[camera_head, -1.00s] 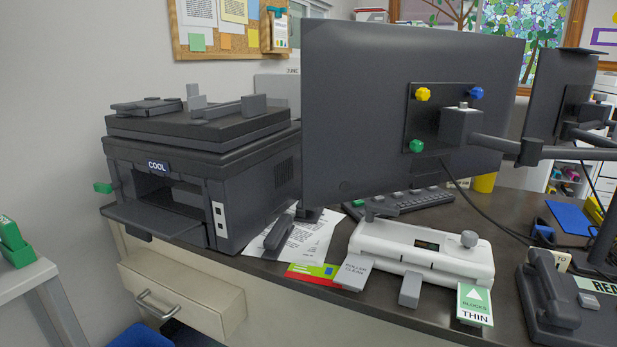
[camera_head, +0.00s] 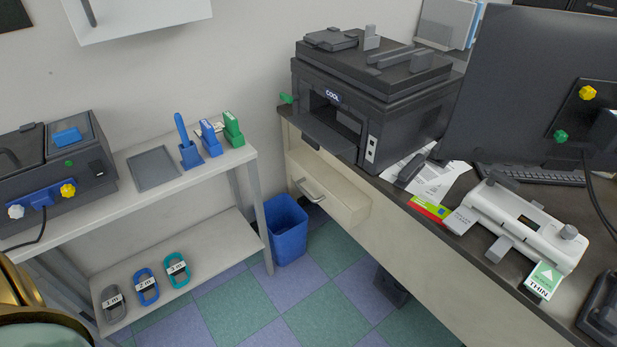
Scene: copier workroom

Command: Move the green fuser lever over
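The green fuser lever (camera_head: 286,98) sticks out of the left side of the dark printer (camera_head: 408,98), near its front left edge. It is small in view and its exact setting is hard to tell. The printer stands on the dark desk and carries a label reading COOL (camera_head: 333,96). Its front opening and lowered front tray face me.
A shelf unit (camera_head: 215,170) left of the desk holds a device, a grey tray (camera_head: 153,168) and green and blue items. A blue bin (camera_head: 287,232) stands on the floor between shelf and desk. A white laminator-like device (camera_head: 530,222) and a monitor (camera_head: 540,70) are right of the printer.

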